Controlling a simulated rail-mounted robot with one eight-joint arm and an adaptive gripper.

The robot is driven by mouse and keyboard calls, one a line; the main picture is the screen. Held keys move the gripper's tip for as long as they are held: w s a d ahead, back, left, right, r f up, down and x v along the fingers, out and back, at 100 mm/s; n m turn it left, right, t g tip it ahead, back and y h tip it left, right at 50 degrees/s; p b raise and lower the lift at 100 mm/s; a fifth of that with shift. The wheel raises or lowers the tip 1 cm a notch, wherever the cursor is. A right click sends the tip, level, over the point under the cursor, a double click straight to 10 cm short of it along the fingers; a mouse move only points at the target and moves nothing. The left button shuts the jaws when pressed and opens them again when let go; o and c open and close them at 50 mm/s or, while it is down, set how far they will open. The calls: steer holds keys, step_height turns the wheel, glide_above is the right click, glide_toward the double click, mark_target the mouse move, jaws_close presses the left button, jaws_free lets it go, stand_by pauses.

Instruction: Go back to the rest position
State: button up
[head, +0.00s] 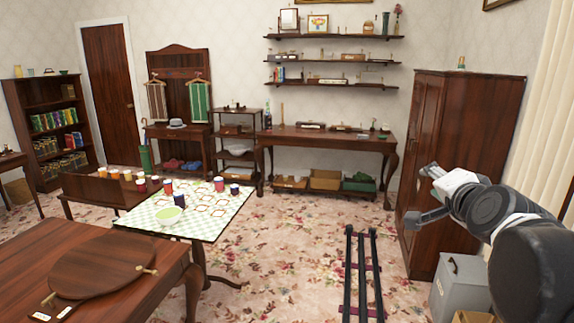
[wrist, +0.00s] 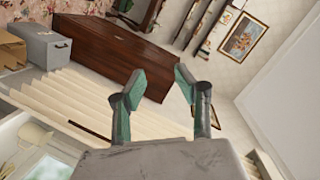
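My gripper (head: 424,194) is at the right of the head view, raised in the air in front of the dark wooden wardrobe (head: 456,150). Its two fingers are spread apart with nothing between them. In the wrist view my gripper (wrist: 157,84) also shows open and empty, with the wardrobe (wrist: 105,50) tilted behind it. The task names no object to handle.
A grey metal box (head: 458,287) stands on the floor below my arm. Floor rails (head: 363,275) run through the middle right. A checkered table (head: 215,225) with cups and a wooden table (head: 150,255) stand left. Pale blinds (head: 552,110) hang at the right edge.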

steer(key=s+a+f+n+g+y, duration=0.1)
steer(key=s+a+f+n+g, duration=0.3)
steer(key=s+f, duration=0.5)
steer(key=s+a+f+n+g+y, duration=0.1)
steer(key=s+a+f+n+g, duration=0.3)
steer(key=s+a+f+n, duration=0.3)
step_height(320, 180, down, 3)
steer(key=s+n, duration=0.2)
steer(key=shift+s, duration=0.4)
